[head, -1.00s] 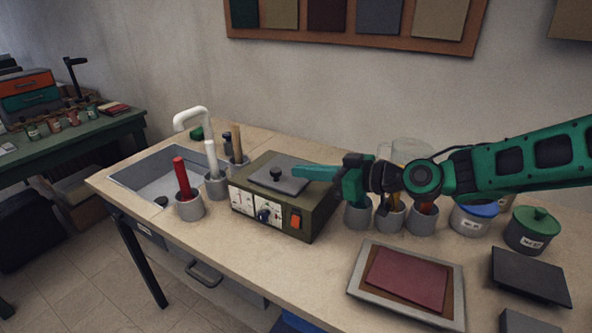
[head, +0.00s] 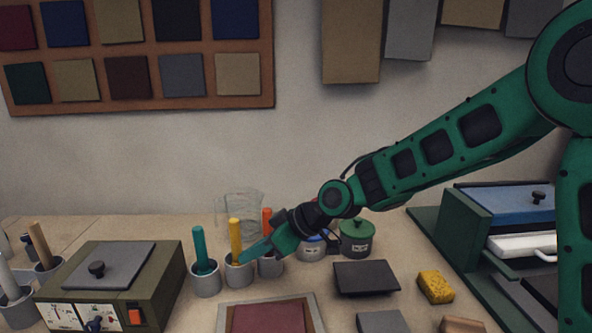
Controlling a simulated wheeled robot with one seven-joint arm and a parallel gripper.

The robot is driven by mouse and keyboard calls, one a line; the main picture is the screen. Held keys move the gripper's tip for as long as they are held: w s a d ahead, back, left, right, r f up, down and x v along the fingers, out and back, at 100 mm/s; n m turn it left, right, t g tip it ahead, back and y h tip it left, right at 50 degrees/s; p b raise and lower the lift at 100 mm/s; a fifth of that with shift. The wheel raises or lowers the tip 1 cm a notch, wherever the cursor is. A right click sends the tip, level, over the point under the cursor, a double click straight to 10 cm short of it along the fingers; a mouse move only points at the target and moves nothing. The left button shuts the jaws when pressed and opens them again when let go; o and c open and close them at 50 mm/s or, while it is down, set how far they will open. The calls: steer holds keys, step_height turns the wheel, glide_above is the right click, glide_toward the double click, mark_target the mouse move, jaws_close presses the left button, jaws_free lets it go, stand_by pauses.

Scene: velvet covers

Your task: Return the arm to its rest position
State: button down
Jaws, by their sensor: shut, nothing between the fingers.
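My gripper (head: 256,250) is at the end of my green arm, in the middle of the head view. Its fingers are together and hold nothing that I can see. It is in the air, pointing left and down, in front of the cups with the yellow-handled tool (head: 236,236) and the orange-handled tool (head: 267,218). I cannot tell how far it is from them. The arm reaches in from the upper right.
A green box with dials (head: 120,290) and a grey lid stands at left. A teal-handled tool (head: 199,250) stands in a cup. A framed dark red sheet (head: 268,318) lies in front. A green pot (head: 356,237), dark plate (head: 366,278), yellow sponge (head: 435,286) and green press (head: 480,245) are at right.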

steer(key=w+d+f+m+t+h, duration=0.1)
steer(key=d+m+h, duration=0.3)
steer(key=d, duration=1.4)
steer(key=s+d+m+h, duration=0.2)
steer(key=s+d, duration=0.3)
steer(key=d, duration=0.4)
steer(key=s+d+m+h, duration=0.1)
steer(key=s+d+m, duration=0.4)
steer(key=d, duration=0.4)
steer(key=s+d+m+g+h, duration=0.1)
steer(key=s+d+m+h, duration=0.1)
steer(key=s+d, duration=0.3)
steer(key=shift+d+r+m+h, duration=0.15)
steer(key=shift+d+m, duration=0.25)
steer(key=shift+d, duration=0.8)
steer(key=shift+d+r+m+h, duration=0.15)
steer(key=shift+d+m, duration=0.25)
steer(key=shift+d, duration=0.8)
steer(key=s+d+m+g, duration=0.1)
steer(key=s+d+m, duration=0.2)
steer(key=s, duration=0.4)
steer(key=s+d+m+g, duration=0.1)
steer(key=s+d+m, duration=0.1)
steer(key=s, duration=0.5)
steer(key=shift+d+f+m, duration=0.35)
steer(key=shift+d+m, duration=0.05)
steer(key=shift+m, duration=0.1)
